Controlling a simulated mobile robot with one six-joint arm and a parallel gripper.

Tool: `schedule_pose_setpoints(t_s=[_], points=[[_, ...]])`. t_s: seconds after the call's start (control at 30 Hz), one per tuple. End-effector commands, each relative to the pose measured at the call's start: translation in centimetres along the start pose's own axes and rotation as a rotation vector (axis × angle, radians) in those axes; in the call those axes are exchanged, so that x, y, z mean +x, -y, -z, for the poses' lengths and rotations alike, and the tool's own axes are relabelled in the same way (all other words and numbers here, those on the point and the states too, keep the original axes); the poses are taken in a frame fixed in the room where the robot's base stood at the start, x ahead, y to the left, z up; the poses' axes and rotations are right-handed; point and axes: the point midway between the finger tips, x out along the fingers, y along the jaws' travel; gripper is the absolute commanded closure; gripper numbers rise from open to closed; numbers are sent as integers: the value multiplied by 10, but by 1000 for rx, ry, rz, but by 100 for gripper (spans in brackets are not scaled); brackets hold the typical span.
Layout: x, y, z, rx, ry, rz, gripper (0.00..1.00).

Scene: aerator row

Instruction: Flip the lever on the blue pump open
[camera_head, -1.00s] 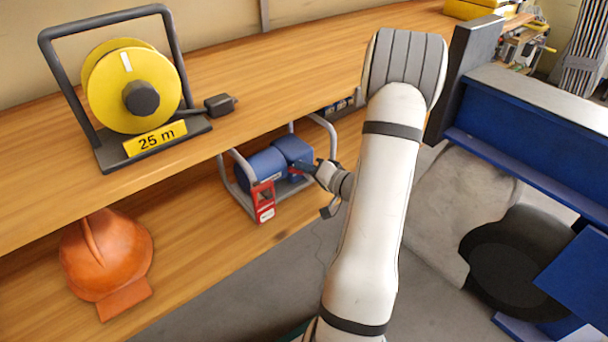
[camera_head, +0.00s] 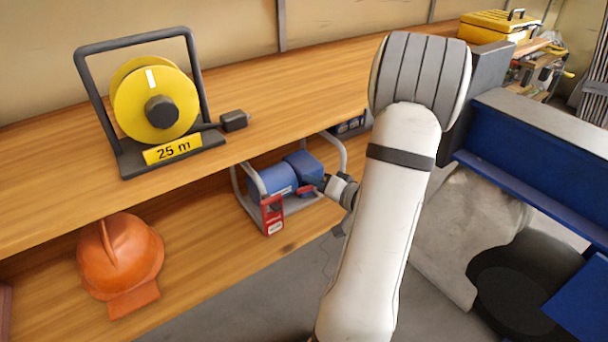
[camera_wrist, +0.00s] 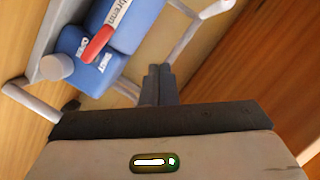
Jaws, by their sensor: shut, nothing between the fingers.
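The blue pump (camera_head: 270,181) sits in a grey tube frame on the lower shelf, in the middle of the head view. In the wrist view the pump body (camera_wrist: 135,22) fills the upper left. Its red lever (camera_wrist: 98,43) lies slantwise over a blue face marked OPEN and SHUT; I cannot tell for sure which mark it stands at. My gripper (camera_wrist: 158,72) is shut and empty, its fingertips to the right of the lever and apart from it in the picture. In the head view my gripper (camera_head: 322,182) is at the pump's right end.
A red tag (camera_head: 272,215) hangs at the front of the pump's frame. The upper shelf (camera_head: 270,110) overhangs the pump and carries a yellow cable reel (camera_head: 185,95). An orange helmet (camera_head: 120,262) lies on the lower shelf at left. A frame tube (camera_wrist: 190,30) passes near my fingers.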

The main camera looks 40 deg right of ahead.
Motion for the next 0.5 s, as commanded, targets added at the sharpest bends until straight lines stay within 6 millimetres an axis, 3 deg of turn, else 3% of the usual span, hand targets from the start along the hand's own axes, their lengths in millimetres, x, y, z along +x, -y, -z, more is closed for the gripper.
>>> schedule_pose_setpoints(t_s=[0.2, 0.5], points=[[-34, 8, -2, 1, 0, 0, 100], [-44, 9, -6, -1, 3, 3, 100]])
